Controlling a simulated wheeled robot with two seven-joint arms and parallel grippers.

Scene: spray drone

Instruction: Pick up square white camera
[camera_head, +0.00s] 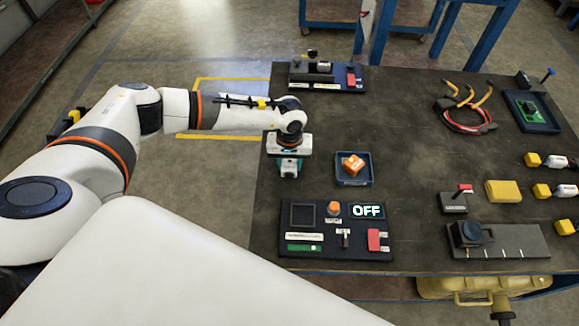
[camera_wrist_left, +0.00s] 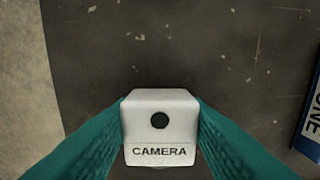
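The square white camera (camera_wrist_left: 160,122), with a round dark lens and the word CAMERA on its face, is at the lower middle of the left wrist view. The teal fingers of my left gripper (camera_wrist_left: 160,105) are against its left and right sides, with no visible gap. In the head view my left gripper (camera_head: 289,168) points down at the left edge of the dark table, and a bit of the white camera (camera_head: 288,174) shows under it. I cannot tell whether the camera touches the table. My right gripper is not in view.
A blue tray (camera_head: 353,180) with an orange part stands right of my gripper. A control panel (camera_head: 300,247) reading OFF lies in front. A black board (camera_head: 328,87) with parts stands at the back left. Cables (camera_head: 466,122) and yellow parts lie to the right. The table's middle is clear.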

